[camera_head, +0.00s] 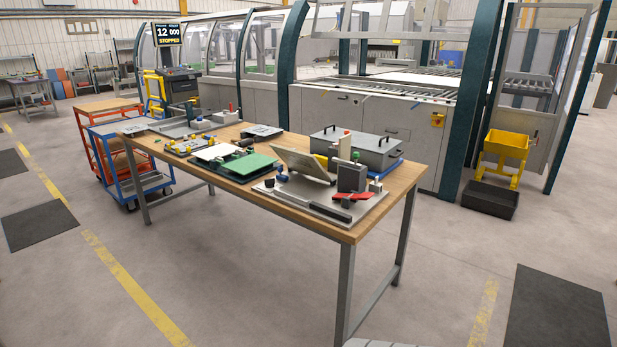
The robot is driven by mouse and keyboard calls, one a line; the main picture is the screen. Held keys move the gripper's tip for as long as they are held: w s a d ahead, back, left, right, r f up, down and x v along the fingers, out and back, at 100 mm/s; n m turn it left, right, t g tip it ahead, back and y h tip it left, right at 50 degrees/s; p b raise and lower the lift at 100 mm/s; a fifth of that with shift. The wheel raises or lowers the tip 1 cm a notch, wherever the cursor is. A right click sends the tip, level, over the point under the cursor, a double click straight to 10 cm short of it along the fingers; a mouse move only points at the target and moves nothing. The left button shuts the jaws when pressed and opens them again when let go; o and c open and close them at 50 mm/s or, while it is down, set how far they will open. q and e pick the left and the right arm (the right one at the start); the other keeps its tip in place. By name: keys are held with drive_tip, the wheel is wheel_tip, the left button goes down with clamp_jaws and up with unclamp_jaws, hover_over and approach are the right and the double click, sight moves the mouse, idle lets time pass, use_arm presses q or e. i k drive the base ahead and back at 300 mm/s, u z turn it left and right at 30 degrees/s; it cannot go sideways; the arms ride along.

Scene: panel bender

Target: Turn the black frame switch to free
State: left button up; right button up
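A wooden-topped workbench (165,155) stands ahead of me with several fixtures on it. Near its middle, a dark frame (222,172) holds a green plate (250,166) and a white plate; a small black knob (268,184) sits by its right front corner. A grey base plate (318,205) at the right end bears a tilted plate (303,165), a dark grey block (351,177) and a red lever (352,197). I cannot tell which part is the black frame switch or how it is set; the parts are too small. Neither of my grippers is in view.
A grey lidded case (355,150) lies at the bench's back right. A blue cart (128,178) stands at its left end. The fenced machine (370,110) is behind. A black bin (489,200) sits on the floor at right. The floor before the bench is clear.

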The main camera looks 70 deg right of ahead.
sight(270, 183)
drive_tip(key=z, duration=0.9)
drive_tip(key=i, duration=0.8)
drive_tip(key=z, duration=1)
